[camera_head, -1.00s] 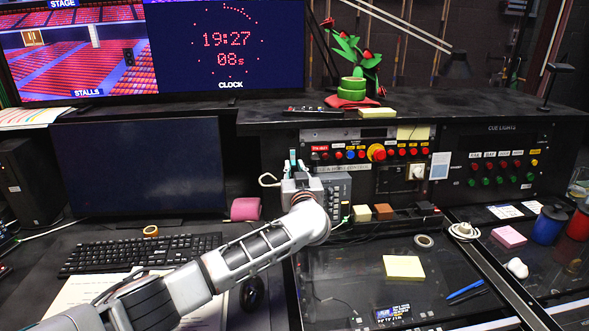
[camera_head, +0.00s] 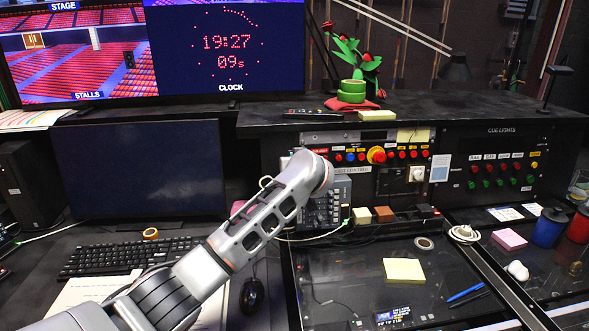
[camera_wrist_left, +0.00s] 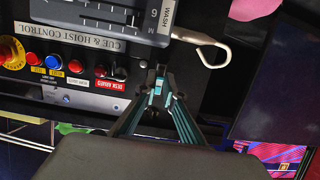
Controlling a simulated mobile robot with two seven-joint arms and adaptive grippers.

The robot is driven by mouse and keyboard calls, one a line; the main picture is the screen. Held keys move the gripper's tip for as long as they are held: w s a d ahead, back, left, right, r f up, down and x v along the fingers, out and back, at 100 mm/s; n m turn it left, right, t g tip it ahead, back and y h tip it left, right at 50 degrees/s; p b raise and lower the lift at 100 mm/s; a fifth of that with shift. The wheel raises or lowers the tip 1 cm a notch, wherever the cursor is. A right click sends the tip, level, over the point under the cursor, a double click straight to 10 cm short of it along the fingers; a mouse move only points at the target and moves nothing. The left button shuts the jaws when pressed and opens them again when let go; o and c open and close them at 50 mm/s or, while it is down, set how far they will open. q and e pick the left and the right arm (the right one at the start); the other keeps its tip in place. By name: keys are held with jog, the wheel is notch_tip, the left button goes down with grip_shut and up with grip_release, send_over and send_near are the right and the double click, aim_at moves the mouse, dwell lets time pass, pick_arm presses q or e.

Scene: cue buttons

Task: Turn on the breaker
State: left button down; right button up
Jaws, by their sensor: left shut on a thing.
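In the left wrist view the two teal fingers of my left gripper (camera_wrist_left: 158,85) come together at the tips, closed on a small part beside the control panel. That part is mostly covered by the fingertips, and I cannot tell clearly whether it is the breaker. In the head view my left arm hides the gripper; its wrist end is in front of the left end of the button panel (camera_head: 345,155). The panel, labelled cue and hoist control in the wrist view (camera_wrist_left: 60,40), carries red and blue buttons and a large red knob (camera_head: 377,154). My right gripper is not in view.
A grey mixer box (camera_wrist_left: 115,15) with a "WASH" label and a pale looped cable (camera_wrist_left: 210,48) are close to the fingers. A cue-lights panel (camera_head: 500,165) is at the right. A keyboard (camera_head: 125,255), mouse (camera_head: 252,295) and dark monitor (camera_head: 140,168) are at the left.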

pick_arm(q)
jog(key=shift+w+r+g, duration=0.15)
jog(key=shift+r+g, duration=0.2)
jog(key=shift+g, duration=0.75)
jog(key=shift+h, duration=0.3)
jog(key=c, duration=2.1)
grip_release()
jog(key=shift+c, duration=0.2)
jog(key=shift+r, duration=0.1)
jog(key=v, duration=1.2)
